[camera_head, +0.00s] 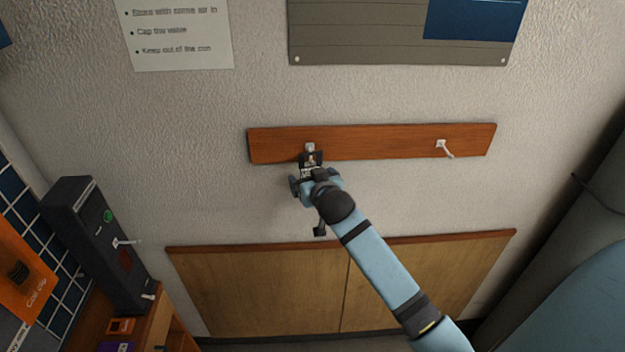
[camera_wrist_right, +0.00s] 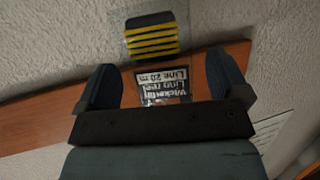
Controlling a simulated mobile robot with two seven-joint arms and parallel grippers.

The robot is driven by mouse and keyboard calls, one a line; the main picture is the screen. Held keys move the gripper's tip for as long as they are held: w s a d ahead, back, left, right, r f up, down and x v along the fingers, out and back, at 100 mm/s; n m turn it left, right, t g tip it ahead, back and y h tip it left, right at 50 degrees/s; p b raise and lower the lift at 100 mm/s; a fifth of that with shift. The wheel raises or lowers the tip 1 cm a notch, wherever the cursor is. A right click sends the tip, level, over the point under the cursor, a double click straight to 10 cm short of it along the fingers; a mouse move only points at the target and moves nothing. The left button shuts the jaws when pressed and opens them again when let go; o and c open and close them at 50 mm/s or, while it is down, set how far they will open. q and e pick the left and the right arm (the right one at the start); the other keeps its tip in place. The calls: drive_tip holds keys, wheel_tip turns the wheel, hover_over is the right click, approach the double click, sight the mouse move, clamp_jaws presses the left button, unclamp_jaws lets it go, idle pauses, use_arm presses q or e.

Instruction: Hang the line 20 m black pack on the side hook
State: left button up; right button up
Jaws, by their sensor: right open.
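The line 20 m pack (camera_wrist_right: 168,82) shows in the right wrist view, with its printed label upside down. A black and yellow striped part (camera_wrist_right: 150,37) is above the label in that picture. In the head view its dark card (camera_head: 311,159) is at the left hook (camera_head: 310,147) of the wooden wall board; the gripper partly hides it, and I cannot tell whether it hangs there. My right gripper (camera_wrist_right: 163,82) is open, its fingers apart on either side of the label. In the head view it (camera_head: 308,172) is just below that hook. My left gripper is not in view.
The wooden board (camera_head: 380,143) has another white hook (camera_head: 442,146) at right. A dark box (camera_head: 95,240) at lower left has a white peg (camera_head: 125,243) on its side. Low wooden cabinets (camera_head: 270,290) stand below. The wall between board and cabinets is mostly bare.

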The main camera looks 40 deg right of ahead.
drive_tip(key=shift+b+v, duration=1.4)
drive_tip(key=shift+v, duration=5.5)
drive_tip(key=s+a+f+n+g+y, duration=0.1)
drive_tip(key=s+a+f, duration=0.3)
drive_tip(key=f, duration=0.5)
drive_tip(key=s+a+f+n+g+y, duration=0.1)
drive_tip(key=s+a+f+n+y, duration=0.2)
drive_tip(key=f, duration=0.7)
drive_tip(key=s+a+f+n+g+y, duration=0.1)
drive_tip(key=s+a+f+n+y, duration=0.1)
drive_tip(key=s+a+f, duration=0.5)
wheel_tip(320, 180, down, 3)
drive_tip(key=shift+s+a+f+y, duration=0.2)
drive_tip(key=shift+s+y, duration=0.3)
drive_tip(key=shift+s, duration=0.65)
